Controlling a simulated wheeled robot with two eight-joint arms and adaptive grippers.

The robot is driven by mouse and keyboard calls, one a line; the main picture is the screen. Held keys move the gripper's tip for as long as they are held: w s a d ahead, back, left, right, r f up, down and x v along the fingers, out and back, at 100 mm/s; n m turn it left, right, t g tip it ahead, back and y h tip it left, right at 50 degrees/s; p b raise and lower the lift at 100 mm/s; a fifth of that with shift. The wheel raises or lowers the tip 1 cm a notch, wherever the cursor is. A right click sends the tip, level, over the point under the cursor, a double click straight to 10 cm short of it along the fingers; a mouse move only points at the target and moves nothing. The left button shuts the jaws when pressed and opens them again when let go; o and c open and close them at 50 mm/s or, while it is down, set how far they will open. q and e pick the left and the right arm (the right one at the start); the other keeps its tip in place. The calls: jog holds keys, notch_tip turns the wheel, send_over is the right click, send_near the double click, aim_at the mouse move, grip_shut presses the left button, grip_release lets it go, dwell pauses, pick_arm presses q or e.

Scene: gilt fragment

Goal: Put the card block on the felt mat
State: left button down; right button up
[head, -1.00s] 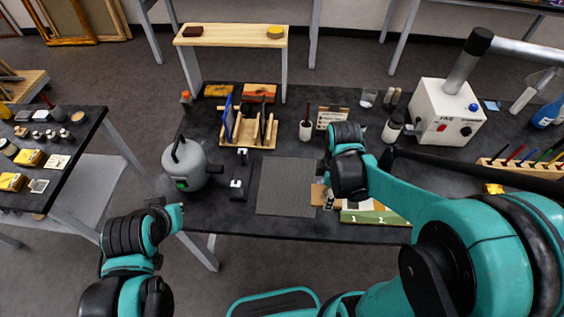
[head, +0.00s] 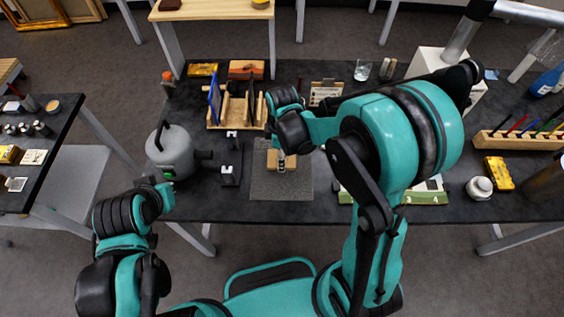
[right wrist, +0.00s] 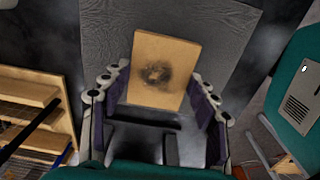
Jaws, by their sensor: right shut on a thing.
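The card block (head: 291,161) is a tan block, and in the right wrist view it shows a dark smudge on its face (right wrist: 158,55). My right gripper (head: 282,165) is shut on it, with a finger on each side in the right wrist view (right wrist: 158,92). The block is over the upper part of the grey felt mat (head: 282,187); I cannot tell whether it touches the mat. The mat also shows behind the block in the right wrist view (right wrist: 110,30). My left gripper (head: 165,193) is at the table's front left, away from the mat; its jaws are unclear.
A grey canister (head: 172,152) and a small black-and-white stand (head: 230,173) are left of the mat. A wooden rack (head: 236,112) stands behind it. A green numbered board (head: 425,195) lies to the right, partly hidden by my right arm. The mat's front part is bare.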

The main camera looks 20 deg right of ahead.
jog(key=shift+f+b, duration=0.7)
jog(key=shift+f, duration=1.25)
jog(key=shift+f, duration=0.2)
jog(key=o, duration=1.3)
jog(key=shift+c, duration=0.2)
jog(key=shift+r, duration=0.1)
